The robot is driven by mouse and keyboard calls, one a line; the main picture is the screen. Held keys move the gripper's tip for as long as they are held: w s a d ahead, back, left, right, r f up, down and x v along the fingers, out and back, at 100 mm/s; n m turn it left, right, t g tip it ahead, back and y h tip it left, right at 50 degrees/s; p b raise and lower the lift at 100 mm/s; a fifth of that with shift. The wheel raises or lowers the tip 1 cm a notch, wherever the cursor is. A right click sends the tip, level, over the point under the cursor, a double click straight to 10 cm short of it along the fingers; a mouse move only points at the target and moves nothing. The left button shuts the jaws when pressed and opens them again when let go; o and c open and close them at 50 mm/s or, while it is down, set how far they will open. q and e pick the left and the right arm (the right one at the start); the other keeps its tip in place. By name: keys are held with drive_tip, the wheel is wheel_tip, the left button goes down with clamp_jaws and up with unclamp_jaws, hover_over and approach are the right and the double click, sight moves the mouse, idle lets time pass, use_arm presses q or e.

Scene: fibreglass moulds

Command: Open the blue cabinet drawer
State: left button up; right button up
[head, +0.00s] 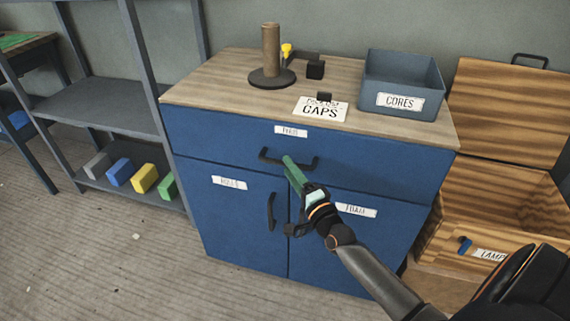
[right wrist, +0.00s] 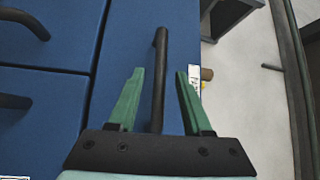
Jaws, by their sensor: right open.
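The blue cabinet (head: 235,225) has a wide drawer (head: 215,137) across its top, and the drawer is shut flush. Its black bar handle (head: 268,157) is horizontal on the drawer front. My right gripper (head: 288,162) has its green fingers at the middle of this handle and hides part of it. In the right wrist view the handle (right wrist: 160,75) lies between the two spread fingers of my right gripper (right wrist: 159,74), with a gap on both sides. The gripper is open. My left gripper is in neither view.
Two doors with black handles (head: 271,211) lie below the drawer. On the top stand a CORES bin (head: 375,75), a brown post on a round base (head: 271,50) and a CAPS card (head: 335,112). An open wooden chest (head: 480,235) stands right, a grey shelf (head: 95,105) left.

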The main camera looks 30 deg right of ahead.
drive_tip(key=shift+w+r, duration=0.2)
drive_tip(key=shift+w, duration=1.3)
drive_tip(key=shift+d, duration=0.1)
clamp_jaws()
